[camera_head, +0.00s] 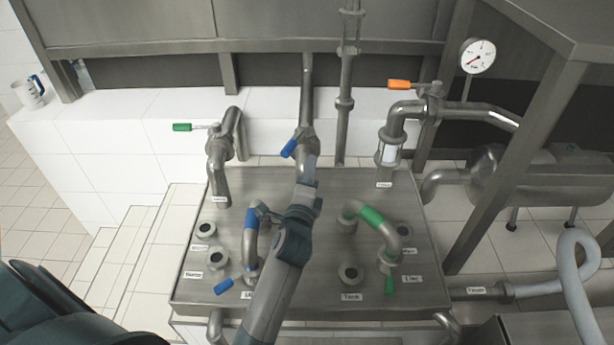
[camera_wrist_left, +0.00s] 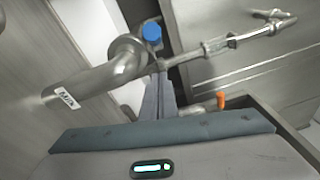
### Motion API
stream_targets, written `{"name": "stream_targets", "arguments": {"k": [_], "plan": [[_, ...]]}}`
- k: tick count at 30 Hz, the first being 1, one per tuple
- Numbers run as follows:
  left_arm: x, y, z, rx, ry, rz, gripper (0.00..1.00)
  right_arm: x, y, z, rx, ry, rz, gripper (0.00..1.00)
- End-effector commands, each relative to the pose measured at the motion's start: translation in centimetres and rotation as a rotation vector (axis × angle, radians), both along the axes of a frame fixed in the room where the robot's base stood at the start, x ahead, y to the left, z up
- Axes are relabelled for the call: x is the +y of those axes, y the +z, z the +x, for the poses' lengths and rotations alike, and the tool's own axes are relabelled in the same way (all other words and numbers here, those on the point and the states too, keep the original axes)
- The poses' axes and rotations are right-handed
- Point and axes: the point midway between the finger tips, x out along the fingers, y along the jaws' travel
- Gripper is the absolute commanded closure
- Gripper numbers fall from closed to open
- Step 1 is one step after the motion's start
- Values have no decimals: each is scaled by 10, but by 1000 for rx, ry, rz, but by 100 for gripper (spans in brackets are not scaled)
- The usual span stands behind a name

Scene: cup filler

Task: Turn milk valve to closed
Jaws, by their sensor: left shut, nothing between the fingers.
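The valve with a blue handle (camera_head: 289,148) sits on the middle vertical pipe, behind the steel panel. Its label is hidden behind my arm in the head view. In the left wrist view the blue handle (camera_wrist_left: 151,31) shows nearly end-on, just beyond the fingertips, beside a bent pipe with a small label (camera_wrist_left: 67,98) too blurred to read surely. My left gripper (camera_head: 308,165) is shut and empty, right beside this valve and its pipe. I cannot tell whether it touches the handle. My right gripper is not in view.
A green-handled valve (camera_head: 182,127) is to the left and an orange-handled valve (camera_head: 399,85) to the right. The steel panel (camera_head: 325,235) carries several ports and two bent pipes, one blue-banded, one green-banded. A gauge (camera_head: 478,56) and a steel frame post (camera_head: 510,150) stand right.

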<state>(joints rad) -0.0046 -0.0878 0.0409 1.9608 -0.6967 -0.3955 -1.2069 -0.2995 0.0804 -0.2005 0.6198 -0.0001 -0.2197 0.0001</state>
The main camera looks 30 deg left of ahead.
Motion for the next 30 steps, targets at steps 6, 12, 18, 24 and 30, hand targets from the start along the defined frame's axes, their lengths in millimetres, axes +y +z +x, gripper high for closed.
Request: {"name": "stream_targets", "arguments": {"k": [6, 12, 18, 24, 30], "plan": [[28, 8, -1, 2, 0, 2, 100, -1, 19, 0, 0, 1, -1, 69], [39, 8, -2, 1, 0, 1, 100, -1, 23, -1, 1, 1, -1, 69], [40, 7, -2, 1, 0, 0, 100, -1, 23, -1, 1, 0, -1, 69], [39, 7, -2, 1, -1, 0, 100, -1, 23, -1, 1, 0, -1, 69], [41, 8, 1, 0, -12, 0, 100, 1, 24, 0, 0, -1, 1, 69]]}}
